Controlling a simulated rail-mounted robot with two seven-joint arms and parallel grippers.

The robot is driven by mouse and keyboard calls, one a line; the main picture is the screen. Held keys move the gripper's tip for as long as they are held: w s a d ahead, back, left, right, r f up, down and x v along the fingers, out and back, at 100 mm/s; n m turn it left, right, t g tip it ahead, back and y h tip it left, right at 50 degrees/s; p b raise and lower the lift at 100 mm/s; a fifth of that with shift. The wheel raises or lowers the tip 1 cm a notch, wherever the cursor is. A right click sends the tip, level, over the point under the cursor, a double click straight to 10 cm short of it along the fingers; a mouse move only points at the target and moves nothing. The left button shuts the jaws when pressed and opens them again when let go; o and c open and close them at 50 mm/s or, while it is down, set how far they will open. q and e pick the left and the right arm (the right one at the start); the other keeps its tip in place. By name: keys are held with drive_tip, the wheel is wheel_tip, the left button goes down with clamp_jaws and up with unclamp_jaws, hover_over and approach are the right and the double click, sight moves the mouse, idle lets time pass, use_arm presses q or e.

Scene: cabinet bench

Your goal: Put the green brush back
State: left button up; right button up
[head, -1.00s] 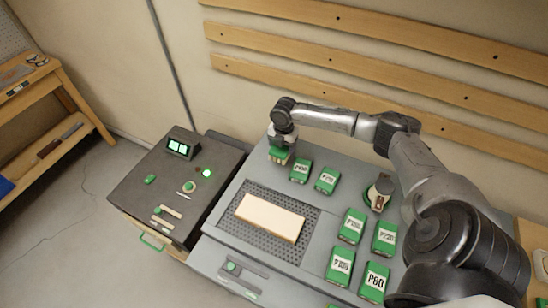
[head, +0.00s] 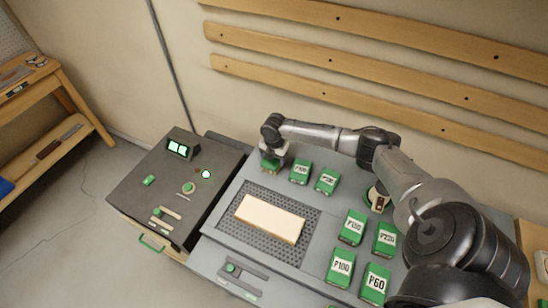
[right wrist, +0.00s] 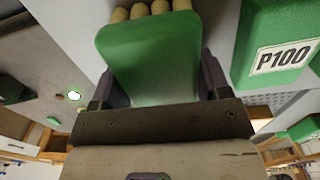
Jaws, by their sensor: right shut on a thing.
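The green brush (head: 271,169) is at the back left corner of the grey bench top, just left of two green labelled blocks. My right gripper (head: 273,156) is above it and shut on it. In the right wrist view the brush (right wrist: 150,58) fills the upper middle, its green body between the two dark fingers and its tan bristles at the top edge. Whether its underside touches the bench cannot be told. My left gripper is in neither view.
Two green blocks (head: 300,172) (head: 326,180) stand close to the brush's right; several more stand at the right. A pale wooden board (head: 270,218) lies on the perforated plate (head: 238,228). A dark control box (head: 172,188) stands left, a round green-based item (head: 378,198) right.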

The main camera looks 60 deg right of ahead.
drive_tip(key=shift+f, duration=0.15)
drive_tip(key=o, duration=0.8)
drive_tip(key=shift+o, duration=0.2)
wheel_tip(320, 180, up, 12)
drive_tip(key=shift+p, duration=0.45)
